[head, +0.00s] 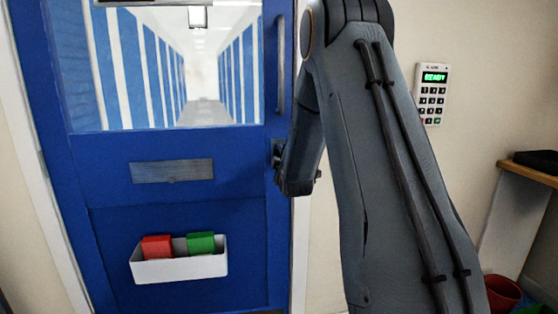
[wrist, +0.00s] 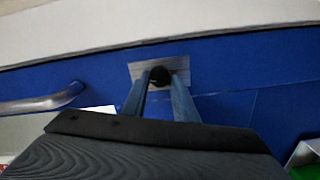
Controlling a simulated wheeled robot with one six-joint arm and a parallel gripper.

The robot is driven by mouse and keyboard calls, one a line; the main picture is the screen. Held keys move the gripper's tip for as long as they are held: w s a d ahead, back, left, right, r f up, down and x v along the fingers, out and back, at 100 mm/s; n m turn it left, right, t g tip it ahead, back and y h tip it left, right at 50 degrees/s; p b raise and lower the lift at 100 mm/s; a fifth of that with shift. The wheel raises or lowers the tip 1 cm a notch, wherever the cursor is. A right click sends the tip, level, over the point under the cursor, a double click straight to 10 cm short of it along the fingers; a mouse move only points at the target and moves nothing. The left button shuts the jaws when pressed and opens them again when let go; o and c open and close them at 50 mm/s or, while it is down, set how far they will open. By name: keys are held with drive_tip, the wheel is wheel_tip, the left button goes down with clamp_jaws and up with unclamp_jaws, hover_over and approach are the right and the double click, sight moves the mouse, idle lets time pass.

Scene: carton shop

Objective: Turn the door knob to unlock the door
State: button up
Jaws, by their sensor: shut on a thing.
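The blue door (head: 110,180) has a large glass window and stands in a white frame, and it looks closed. The door knob (wrist: 160,74) is a dark round shape on a metal plate (wrist: 178,66) in the wrist view. My gripper (wrist: 161,84) is shut on the knob, with one finger on each side of it. In the head view my gripper (head: 276,158) reaches the right edge of the door, and my arm hides most of the knob there.
A long metal pull handle (head: 281,65) is above the knob. A white bin (head: 180,267) with red and green items hangs low on the door. A keypad (head: 431,94) reading READY is on the right wall. A wooden shelf (head: 530,173) and a red bucket (head: 502,294) are at right.

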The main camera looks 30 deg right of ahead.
drive_tip(key=shift+f+n+b, duration=0.15)
drive_tip(key=shift+n+b, duration=0.65)
drive_tip(key=shift+n, duration=0.8)
drive_tip(key=o, duration=1)
drive_tip(key=shift+s, duration=0.1)
drive_tip(key=v, duration=0.7)
drive_tip(key=shift+s+a+b, duration=0.1)
drive_tip(key=shift+s+b, duration=0.25)
drive_tip(key=shift+b, duration=0.05)
